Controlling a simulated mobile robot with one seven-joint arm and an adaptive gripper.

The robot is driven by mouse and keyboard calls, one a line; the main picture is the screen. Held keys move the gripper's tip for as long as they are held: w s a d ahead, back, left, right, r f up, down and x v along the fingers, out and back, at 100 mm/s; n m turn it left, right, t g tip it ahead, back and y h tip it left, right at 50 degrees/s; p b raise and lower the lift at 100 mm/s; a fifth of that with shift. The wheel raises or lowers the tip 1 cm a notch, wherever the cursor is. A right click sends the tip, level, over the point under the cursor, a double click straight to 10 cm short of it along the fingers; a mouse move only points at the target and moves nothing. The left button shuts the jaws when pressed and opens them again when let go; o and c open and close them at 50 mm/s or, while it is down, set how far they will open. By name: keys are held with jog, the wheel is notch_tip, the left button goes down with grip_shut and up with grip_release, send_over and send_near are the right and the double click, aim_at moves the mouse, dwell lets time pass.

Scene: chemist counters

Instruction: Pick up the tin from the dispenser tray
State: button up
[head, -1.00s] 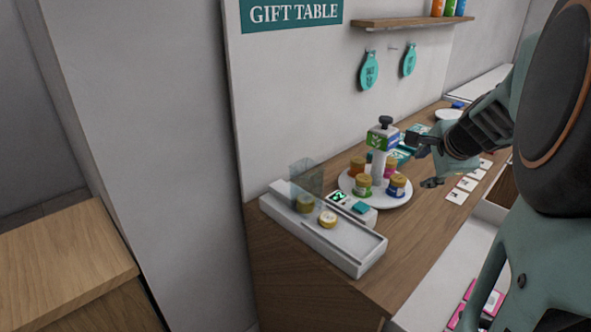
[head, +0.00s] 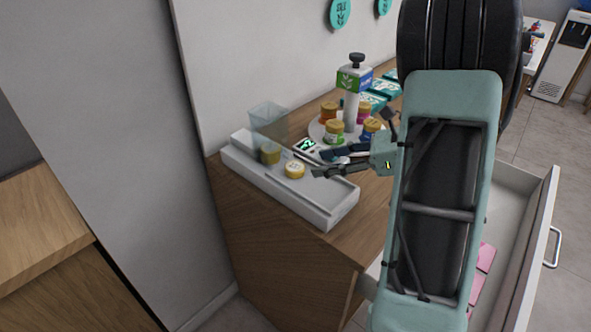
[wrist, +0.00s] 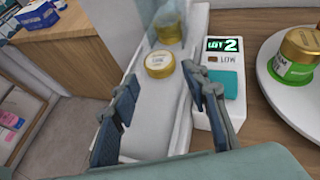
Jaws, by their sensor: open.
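The tin (head: 294,170) is small, round and gold with a pale lid. It lies on the white dispenser tray (head: 322,205) at the counter's left end. In the wrist view the tin (wrist: 160,64) sits ahead of my fingertips, roughly in line with the gap between them. A second gold tin (head: 270,153) stands behind it, at the foot of the clear dispenser hopper (head: 268,122). My gripper (head: 328,163) is open and empty, just right of the tin in the head view. In the wrist view my gripper's fingers (wrist: 163,92) straddle the tray, apart from the tin.
A small white device with a green display (wrist: 221,46) and a teal button stands close beside the tray. An open drawer (head: 515,240) sticks out at right.

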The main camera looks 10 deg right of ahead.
aim_at(297, 167)
jog(key=x, duration=0.7)
jog(key=shift+a, duration=0.2)
jog(key=shift+c, duration=0.4)
jog(key=shift+r, duration=0.1)
jog(key=c, duration=0.6)
jog(key=shift+c, duration=0.2)
jog(key=shift+r, duration=0.1)
